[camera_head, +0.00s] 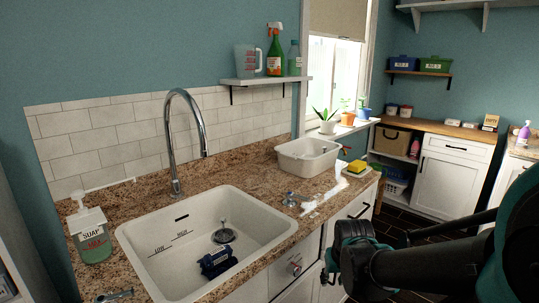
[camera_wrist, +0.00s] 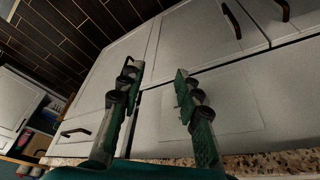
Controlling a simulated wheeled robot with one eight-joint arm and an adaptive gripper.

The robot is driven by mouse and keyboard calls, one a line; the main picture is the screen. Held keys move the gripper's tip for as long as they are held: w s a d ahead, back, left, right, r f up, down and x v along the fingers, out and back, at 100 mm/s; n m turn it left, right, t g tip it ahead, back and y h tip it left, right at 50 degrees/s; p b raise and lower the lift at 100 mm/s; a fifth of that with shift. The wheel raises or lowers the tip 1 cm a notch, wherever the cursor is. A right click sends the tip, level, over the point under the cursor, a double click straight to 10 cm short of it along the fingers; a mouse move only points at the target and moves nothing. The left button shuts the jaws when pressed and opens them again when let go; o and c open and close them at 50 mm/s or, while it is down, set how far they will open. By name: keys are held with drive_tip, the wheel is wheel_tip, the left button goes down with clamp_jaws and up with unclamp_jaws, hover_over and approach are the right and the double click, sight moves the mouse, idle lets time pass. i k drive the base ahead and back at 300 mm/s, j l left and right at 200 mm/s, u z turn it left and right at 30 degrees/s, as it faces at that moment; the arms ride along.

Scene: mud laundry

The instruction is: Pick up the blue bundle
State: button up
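A dark blue bundle (camera_head: 217,262) lies on the floor of the white sink (camera_head: 270,235), near the front wall and beside the drain stopper (camera_head: 224,234). I take it as the blue bundle; its details are small and dark. My gripper (camera_head: 345,245) is in front of the counter, to the right of the sink and apart from the bundle. In the wrist view my gripper (camera_wrist: 157,72) has its two green fingers spread with nothing between them. The wrist view faces white cabinet fronts (camera_wrist: 190,45), and the bundle does not show there.
The chrome faucet (camera_head: 187,130) arches over the sink's back edge. A soap bottle (camera_head: 90,230) stands left of the sink. A white basin (camera_head: 308,157), a yellow sponge (camera_head: 356,168) and a small faucet-like item (camera_head: 290,199) are on the counter to the right.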

sight(220, 259)
drive_tip(key=k+l+u, duration=0.2)
drive_tip(key=k+u, duration=0.7)
drive_tip(key=k, duration=0.25)
